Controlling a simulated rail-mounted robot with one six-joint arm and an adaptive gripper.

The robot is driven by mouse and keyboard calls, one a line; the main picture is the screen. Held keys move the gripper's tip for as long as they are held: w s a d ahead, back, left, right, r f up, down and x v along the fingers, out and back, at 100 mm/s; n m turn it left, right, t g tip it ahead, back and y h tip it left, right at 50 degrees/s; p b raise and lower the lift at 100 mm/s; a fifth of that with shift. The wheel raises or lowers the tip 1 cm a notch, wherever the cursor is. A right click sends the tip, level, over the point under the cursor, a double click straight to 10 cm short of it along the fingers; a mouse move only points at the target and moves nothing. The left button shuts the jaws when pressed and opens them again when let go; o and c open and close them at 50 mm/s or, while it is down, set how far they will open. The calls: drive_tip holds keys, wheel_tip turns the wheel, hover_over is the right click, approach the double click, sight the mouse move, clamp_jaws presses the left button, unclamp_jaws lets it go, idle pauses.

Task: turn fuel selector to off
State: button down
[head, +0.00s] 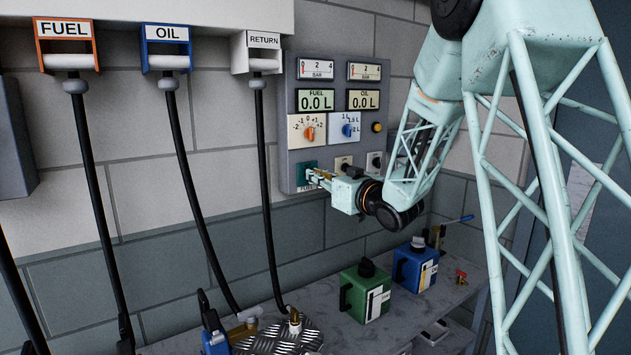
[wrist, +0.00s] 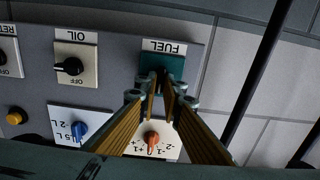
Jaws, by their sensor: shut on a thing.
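The fuel selector's teal plate (head: 306,168) is at the lower left of the grey wall panel (head: 291,110). In the wrist view, which is upside down, the plate (wrist: 176,66) carries a FUEL label. My gripper (head: 318,178) reaches the plate from the right in the head view. Its jaws (wrist: 163,84) are shut on the selector's knob in front of the plate. The knob is hidden between the fingertips, so I cannot tell which way it points. No off mark on the plate is readable.
The oil selector (head: 343,163) and return selector (head: 374,162) sit to the right. An orange dial (head: 309,133), blue dial (head: 347,131) and yellow button (head: 377,127) are above. A green can (head: 365,292) and blue can (head: 415,266) stand on the bench below. Hoses hang left.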

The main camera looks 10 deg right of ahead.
drive_tip(key=shift+r, duration=0.1)
idle(0.4)
drive_tip(key=c, duration=2.8)
unclamp_jaws()
drive_tip(key=shift+s, duration=0.1)
drive_tip(key=shift+v, duration=5.9)
